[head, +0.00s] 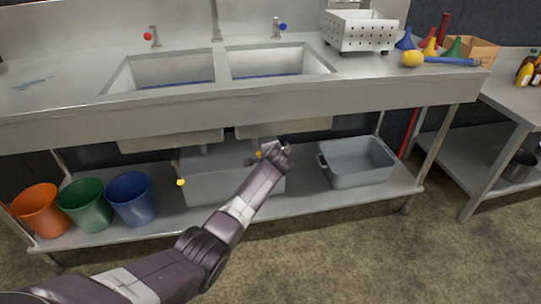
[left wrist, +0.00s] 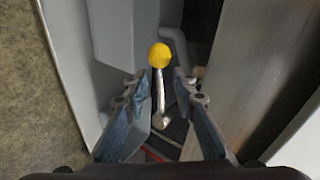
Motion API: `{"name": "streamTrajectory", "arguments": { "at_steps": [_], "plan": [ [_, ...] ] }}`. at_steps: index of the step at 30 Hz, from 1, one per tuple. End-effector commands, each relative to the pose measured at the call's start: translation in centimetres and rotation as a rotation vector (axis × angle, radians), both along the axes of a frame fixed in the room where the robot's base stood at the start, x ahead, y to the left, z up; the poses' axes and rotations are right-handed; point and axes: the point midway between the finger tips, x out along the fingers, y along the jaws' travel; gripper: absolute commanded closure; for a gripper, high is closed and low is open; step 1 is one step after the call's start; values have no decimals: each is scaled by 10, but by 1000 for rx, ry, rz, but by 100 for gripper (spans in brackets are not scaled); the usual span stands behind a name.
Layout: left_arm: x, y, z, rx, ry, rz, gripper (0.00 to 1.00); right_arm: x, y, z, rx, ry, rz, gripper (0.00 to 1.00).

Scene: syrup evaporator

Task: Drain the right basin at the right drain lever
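The right basin (head: 268,61) is a steel sink bowl in the counter, with a thin blue band low inside it. The right drain lever (head: 259,154) shows a small yellow knob under that basin, close to my left gripper (head: 281,152). In the left wrist view the lever is a pale rod with a yellow ball (left wrist: 159,55). My left gripper (left wrist: 158,97) is open, with one finger on each side of the rod and visible gaps. The ball appears beyond the fingertips. My right gripper is not in view.
The left basin (head: 172,70) has its own yellow-knobbed lever (head: 180,182). Orange, green and blue buckets (head: 131,198) stand on the lower shelf, left. A grey tub (head: 358,162) stands on its right. The counter's front (head: 205,107) overhangs this space.

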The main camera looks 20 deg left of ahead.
Motion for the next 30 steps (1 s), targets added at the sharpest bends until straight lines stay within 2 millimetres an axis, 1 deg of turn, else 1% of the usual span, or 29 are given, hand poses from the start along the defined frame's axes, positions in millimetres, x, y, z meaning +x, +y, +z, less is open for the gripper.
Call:
{"name": "streamTrajectory", "arguments": {
  "at_steps": [13, 18, 24, 30],
  "plan": [
    [-46, -24, 33, -2, -1, 0, 75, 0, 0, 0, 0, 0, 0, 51],
    [-60, -32, 44, -1, -1, 0, 75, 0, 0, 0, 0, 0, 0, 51],
    [-67, -36, 50, -1, 0, 1, 75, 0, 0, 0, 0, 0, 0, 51],
    [-67, -36, 50, -1, 0, 0, 75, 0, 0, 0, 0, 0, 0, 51]
  ]
}}
